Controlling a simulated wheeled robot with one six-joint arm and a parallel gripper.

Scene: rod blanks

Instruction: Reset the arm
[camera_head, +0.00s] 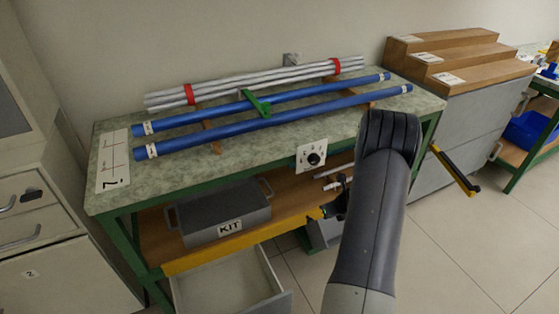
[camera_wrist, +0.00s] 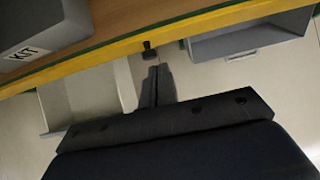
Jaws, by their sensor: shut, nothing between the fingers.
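My gripper shows in the wrist view (camera_wrist: 158,72) as two dark fingers lying close together, shut with nothing between them. It points toward the yellow front edge of the workbench's lower shelf (camera_wrist: 120,62). In the head view my grey arm stands in front of the bench's right part and hides most of the gripper. Two blue rods (camera_head: 265,122) lie side by side on the green-topped bench (camera_head: 240,165). A bundle of silvery rods (camera_head: 255,82) with red bands lies behind them.
A grey KIT box (camera_head: 222,212) stands on the lower shelf, with an open drawer (camera_head: 228,283) below. A panel with a black knob (camera_head: 312,157) hangs at the bench front. Wooden steps (camera_head: 455,60) top a grey cabinet at right. Floor at the lower right is clear.

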